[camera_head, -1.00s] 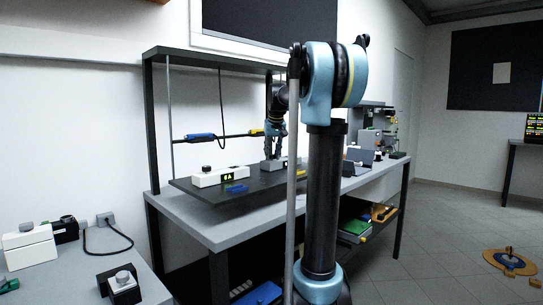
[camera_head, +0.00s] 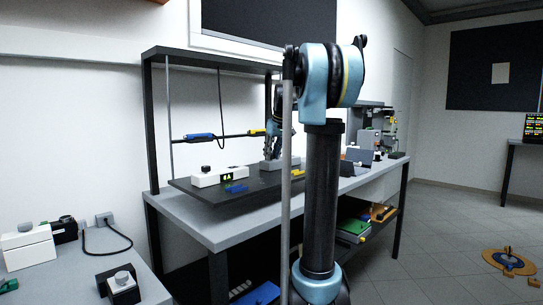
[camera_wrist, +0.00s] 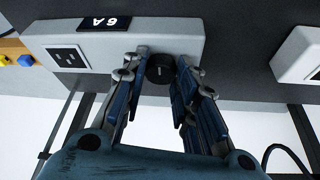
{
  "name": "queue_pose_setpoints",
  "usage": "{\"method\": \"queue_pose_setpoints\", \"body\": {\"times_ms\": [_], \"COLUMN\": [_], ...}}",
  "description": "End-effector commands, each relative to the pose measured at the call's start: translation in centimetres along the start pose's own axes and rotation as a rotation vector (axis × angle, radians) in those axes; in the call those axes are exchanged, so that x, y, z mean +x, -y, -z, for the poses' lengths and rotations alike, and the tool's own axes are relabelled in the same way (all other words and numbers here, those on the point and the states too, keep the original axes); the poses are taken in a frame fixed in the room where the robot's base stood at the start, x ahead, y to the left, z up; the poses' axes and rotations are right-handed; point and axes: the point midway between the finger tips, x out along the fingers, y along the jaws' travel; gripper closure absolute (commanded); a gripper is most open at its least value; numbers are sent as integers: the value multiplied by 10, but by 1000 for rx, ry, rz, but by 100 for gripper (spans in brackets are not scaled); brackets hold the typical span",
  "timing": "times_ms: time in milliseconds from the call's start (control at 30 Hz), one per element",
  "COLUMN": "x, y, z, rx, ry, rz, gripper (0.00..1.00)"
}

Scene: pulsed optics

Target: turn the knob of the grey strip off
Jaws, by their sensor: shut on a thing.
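The grey strip (camera_wrist: 120,40) crosses the upper part of the wrist view, with a "6 A" label (camera_wrist: 104,23) and a socket (camera_wrist: 67,57) on it. Its black round knob (camera_wrist: 160,68) sits between the fingertips of my gripper (camera_wrist: 162,72). The fingers stand on both sides of the knob and are shut on it. The knob's pointer mark cannot be made out. In the head view my gripper (camera_head: 270,149) reaches down to the grey strip (camera_head: 273,164) on the dark board, and the knob is hidden there.
A white strip (camera_head: 219,177) with a lit "4A" display and a knob stands on the dark board (camera_head: 215,198), left of the grey strip. A blue piece (camera_head: 236,188) lies in front of it. A shelf frame (camera_head: 152,120) rises around the bench.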

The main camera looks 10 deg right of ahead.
Motion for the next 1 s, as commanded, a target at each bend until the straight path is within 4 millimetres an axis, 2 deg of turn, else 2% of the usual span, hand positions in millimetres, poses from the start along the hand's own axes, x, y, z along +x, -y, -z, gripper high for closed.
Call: {"method": "queue_pose_setpoints", "body": {"times_ms": [67, 100, 200, 633, 767, 1000], "x": [0, 0, 0, -6, -22, -69], "y": [-1, -1, -1, 0, 0, -1], "z": [-1, -1, -1, 0, 0, 0], "rx": [0, 0, 0, 1, 1, 1], "ry": [1, 1, 1, 0, 1, 1], "rz": [-2, -2, -2, -1, -1, -2], "gripper": [97, 71, 53, 53, 53, 53]}}
